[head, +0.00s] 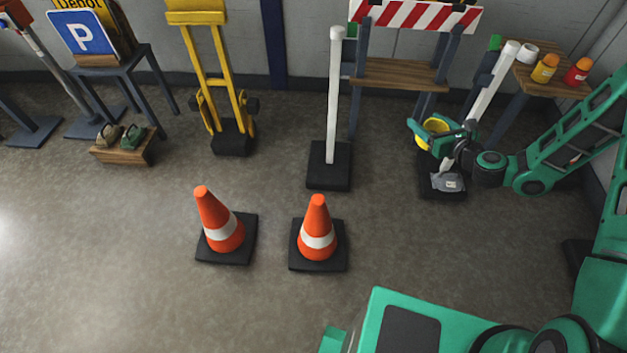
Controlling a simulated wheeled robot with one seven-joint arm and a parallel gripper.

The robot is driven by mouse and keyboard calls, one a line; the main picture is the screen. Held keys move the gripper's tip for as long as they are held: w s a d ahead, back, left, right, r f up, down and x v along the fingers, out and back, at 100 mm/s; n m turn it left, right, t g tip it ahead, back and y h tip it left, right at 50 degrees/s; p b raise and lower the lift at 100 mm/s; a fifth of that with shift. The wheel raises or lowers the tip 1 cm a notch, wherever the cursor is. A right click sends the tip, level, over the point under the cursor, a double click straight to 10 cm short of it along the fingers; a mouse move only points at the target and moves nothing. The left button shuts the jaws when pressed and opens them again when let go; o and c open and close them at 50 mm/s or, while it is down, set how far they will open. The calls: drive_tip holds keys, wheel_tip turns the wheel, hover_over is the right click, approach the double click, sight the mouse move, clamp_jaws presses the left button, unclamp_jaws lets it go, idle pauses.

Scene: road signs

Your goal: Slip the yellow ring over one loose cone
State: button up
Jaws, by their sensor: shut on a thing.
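Two orange cones with white bands and black square bases stand upright on the floor, a left cone (219,221) and a right cone (318,228). Nothing is around either cone. The yellow ring (427,137) is at the right, held up off the floor in my gripper (432,131). My gripper is shut on it, and its green fingers hide part of the ring. The ring and gripper are to the right of both cones and farther back, close to a white post (489,88). I cannot tell whether the ring is around that post or beside it.
Another white post (335,95) on a black base (329,166) stands behind the right cone. A yellow hand truck (204,60), a striped barrier (418,15) and a wooden table (542,82) with bottles line the wall. The floor left of the cones is clear.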

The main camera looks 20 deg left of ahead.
drive_tip(key=s+a+f+n+g+y, duration=0.1)
drive_tip(key=s+a+f+n+g, duration=0.1)
drive_tip(key=s+a+f, duration=0.55)
drive_tip(key=s+a+f+n+g+y, duration=0.1)
drive_tip(key=s+a+f+n+y, duration=0.15)
drive_tip(key=a+f, duration=0.85)
drive_tip(key=s+a+f+n+g+y, duration=0.15)
drive_tip(key=s+a+f, duration=0.4)
drive_tip(key=a, duration=0.75)
drive_tip(key=shift+m+g+h, duration=0.3)
drive_tip(key=shift+g, duration=0.05)
drive_tip(key=shift+s+f, duration=0.15)
drive_tip(key=shift+f, duration=2.65)
drive_tip(key=shift+s+f, duration=0.15)
drive_tip(key=shift+f, duration=2.65)
drive_tip(key=shift+s+f, duration=0.1)
drive_tip(key=o, duration=1.1)
drive_tip(key=shift+r, duration=0.2)
